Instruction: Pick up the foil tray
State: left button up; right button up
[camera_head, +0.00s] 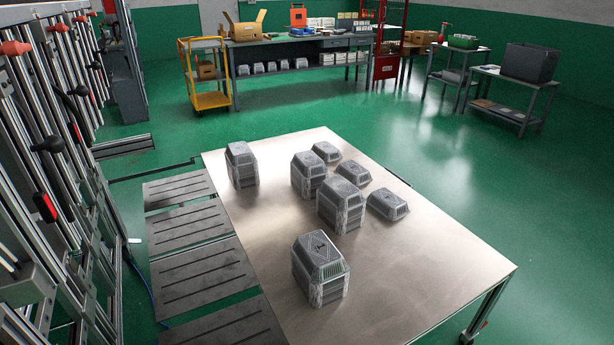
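Several foil trays stand on the metal table (415,270). Four look like taller stacks: a front one (320,268), a middle one (341,205), one behind it (308,174) and one at the back left (241,165). Three are low single trays along the right: one at the back (326,152), one in the middle (354,173) and one at the right (388,204). They appear upside down, with the narrower face up. Some trays partly hide those behind them. Neither of my grippers shows in this view.
Slotted grey plates (187,223) line the table's left side. Metal frames with red and black handles (45,206) stand at the far left. The table's right and front right are bare. A yellow cart (208,85) and workbenches stand far back.

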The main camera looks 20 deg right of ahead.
aim_at(328, 152)
jog(key=z, duration=1)
jog(key=i+l+z, duration=0.4)
jog(key=l, duration=0.35)
jog(key=i+l+z, duration=0.45)
jog(key=l, duration=0.25)
jog(key=i+l+z, duration=0.5)
jog(key=i+l, duration=0.15)
jog(key=i, duration=0.45)
jog(key=i+l+z, duration=0.1)
jog(key=i, duration=0.6)
jog(key=i+l+z, duration=0.1)
jog(key=i+l, duration=0.15)
jog(key=i, duration=0.45)
jog(key=i+j+u, duration=0.2)
jog(key=i+u, duration=1)
jog(key=u, duration=0.15)
jog(key=i+l+u, duration=0.3)
jog(key=u, duration=0.2)
jog(key=i+j+u, duration=0.1)
jog(key=i+u, duration=0.2)
jog(key=u, duration=0.15)
jog(key=i+u, duration=0.65)
jog(key=u, duration=0.2)
jog(key=i+l+u, duration=0.25)
jog(key=u, duration=0.2)
jog(key=i+l+u, duration=0.25)
jog(key=u, duration=0.15)
jog(key=i+l+u, duration=0.2)
jog(key=l+u, duration=0.25)
